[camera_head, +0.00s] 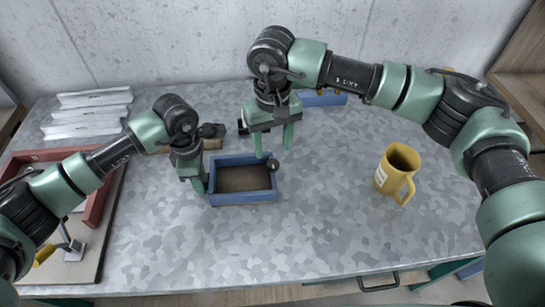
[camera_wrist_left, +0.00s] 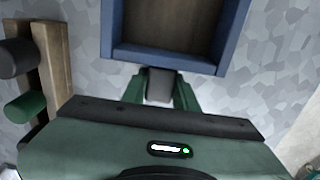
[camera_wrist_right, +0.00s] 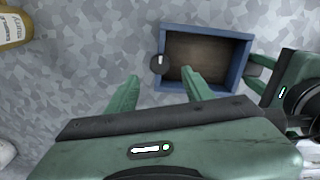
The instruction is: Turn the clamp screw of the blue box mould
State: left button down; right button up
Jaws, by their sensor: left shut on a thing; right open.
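The blue box mould (camera_head: 243,199) sits on the grey table with its open top up and a brown inside. Its clamp screw shows as a dark round knob (camera_head: 273,164) at the right wall; the knob is also in the right wrist view (camera_wrist_right: 160,64). My left gripper (camera_head: 204,187) is at the mould's left side, shut on a grey part (camera_wrist_left: 159,85) beside the blue wall (camera_wrist_left: 165,58). My right gripper (camera_head: 272,146) is open and points down near the knob. In the right wrist view the knob lies between and slightly beyond its fingertips (camera_wrist_right: 161,76).
A yellow mug (camera_head: 399,164) stands to the right. Pale metal angle pieces (camera_head: 88,118) lie at the back left, near a red frame (camera_head: 94,208). A wooden rack (camera_wrist_left: 56,72) with dark and green cylinders is behind the mould. The front table is clear.

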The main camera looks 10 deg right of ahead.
aim_at(273, 162)
jog(key=shift+f, duration=2.8)
grip_shut()
